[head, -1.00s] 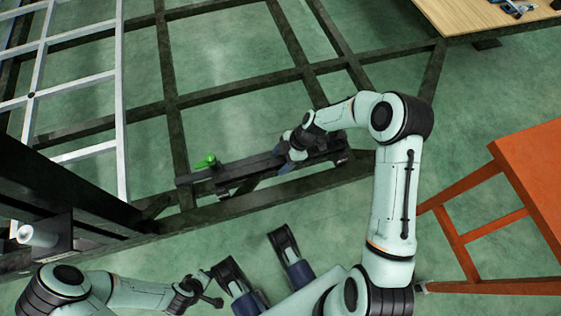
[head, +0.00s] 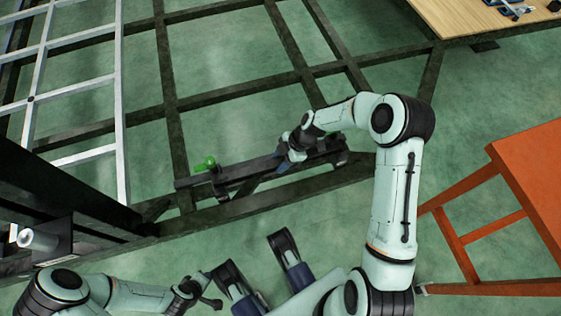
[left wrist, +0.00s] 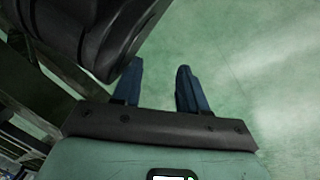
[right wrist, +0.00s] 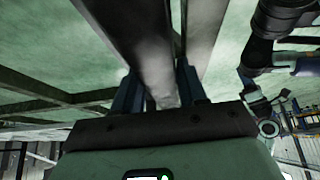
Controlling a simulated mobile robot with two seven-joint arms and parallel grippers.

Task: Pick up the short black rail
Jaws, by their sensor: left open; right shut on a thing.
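The short black rail (head: 245,168) lies along the dark chassis beam in the middle of the head view, held at brackets. My right gripper (head: 288,158) reaches down onto it right of its middle. In the right wrist view the rail (right wrist: 145,45) runs up between the two blue fingers of my right gripper (right wrist: 157,90), which is shut on it. Whether the rail is clear of its supports cannot be told. My left gripper (head: 208,290) is low in the head view, away from the rail. In the left wrist view its fingers (left wrist: 158,88) are apart with only floor between them.
A green clamp handle (head: 205,163) stands at the rail's left end. Dark chassis beams (head: 235,91) cross the green floor. A white ladder-like frame (head: 121,100) is at left, an orange stand (head: 530,170) at right, and a wooden table (head: 470,18) at top right.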

